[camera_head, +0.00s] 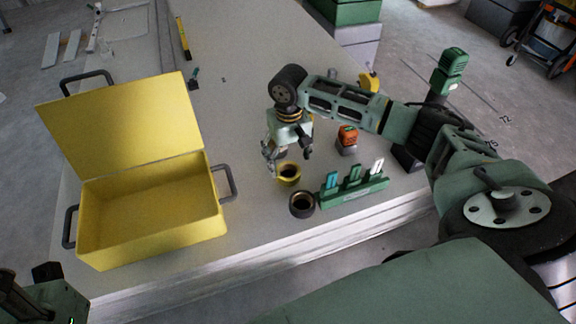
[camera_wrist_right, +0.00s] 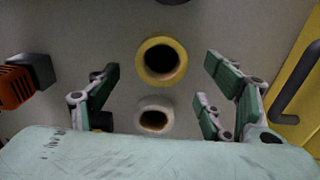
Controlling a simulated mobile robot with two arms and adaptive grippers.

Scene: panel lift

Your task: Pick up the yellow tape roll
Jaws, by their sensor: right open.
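The yellow tape roll (camera_head: 289,182) lies flat on the table between the yellow case and the green holder. In the right wrist view the yellow tape roll (camera_wrist_right: 141,62) shows from above, roughly centred between the spread fingers. My right gripper (camera_head: 289,158) is open, points down and sits just above and behind the roll in the head view, with nothing held. A pale tape roll (camera_wrist_right: 153,105) lies next to it in the wrist view, nearer the palm; the gripper hides it in the head view. Only part of my left arm shows at the bottom left.
A black tape roll (camera_head: 302,204) lies close in front of the yellow one. A green holder (camera_head: 354,191) with upright coloured pieces stands to its right. An orange-and-black object (camera_head: 347,140) stands behind the holder. An open yellow case (camera_head: 150,222) is at left. The far table is mostly clear.

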